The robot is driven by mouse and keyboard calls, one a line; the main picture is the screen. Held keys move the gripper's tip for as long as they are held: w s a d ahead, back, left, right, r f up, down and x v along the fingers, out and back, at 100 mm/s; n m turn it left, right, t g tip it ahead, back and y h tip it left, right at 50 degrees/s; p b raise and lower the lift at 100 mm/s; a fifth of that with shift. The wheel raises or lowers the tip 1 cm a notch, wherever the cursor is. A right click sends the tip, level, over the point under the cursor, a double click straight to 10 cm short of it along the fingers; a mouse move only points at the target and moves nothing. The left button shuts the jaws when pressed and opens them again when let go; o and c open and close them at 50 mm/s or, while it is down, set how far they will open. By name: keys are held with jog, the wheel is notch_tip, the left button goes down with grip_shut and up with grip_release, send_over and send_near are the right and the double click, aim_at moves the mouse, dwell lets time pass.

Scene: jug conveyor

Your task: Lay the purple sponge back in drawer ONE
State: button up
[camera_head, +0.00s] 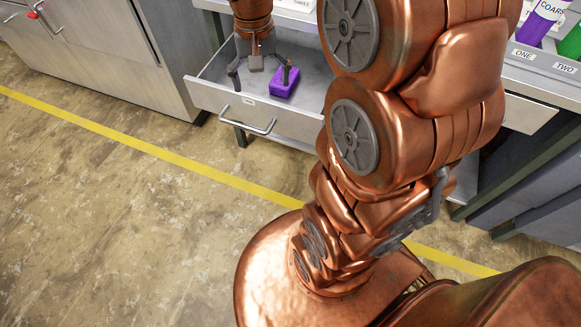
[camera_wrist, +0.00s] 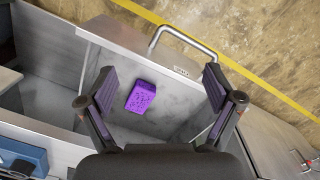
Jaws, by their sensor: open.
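The purple sponge (camera_head: 282,85) lies inside an open drawer (camera_head: 230,100) with a bar handle on its front. In the wrist view the sponge (camera_wrist: 141,96) rests on the drawer (camera_wrist: 190,95) floor, left of the middle between the fingers. My gripper (camera_head: 262,72) hangs over the drawer with its fingers spread. In the wrist view my gripper (camera_wrist: 160,88) is open and empty, with the sponge apart from both fingers. A small label sits on the drawer front, but its text is too small to read surely.
A counter on the right bears labels ONE (camera_head: 524,54) and TWO (camera_head: 565,68), with a purple bottle (camera_head: 541,22) and a green one (camera_head: 571,42) there. Grey cabinets (camera_head: 110,55) stand at the left. The floor (camera_head: 120,220) is clear, with a yellow line (camera_head: 150,151) across it.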

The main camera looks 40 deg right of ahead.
jog(key=s+a+f+n, duration=0.1)
jog(key=s+a+n, duration=0.2)
jog(key=s, duration=0.7)
jog(key=s+a+n+g, duration=0.1)
jog(key=s+a, duration=0.3)
jog(key=s, duration=0.6)
jog(key=shift+a+f+n, duration=0.3)
jog(key=shift+f+n, duration=0.1)
jog(key=shift+n, duration=0.5)
jog(key=shift+s+r, duration=0.1)
notch_tip(320, 180, up, 4)
jog(key=p, duration=0.4)
jog(key=shift+r, duration=0.15)
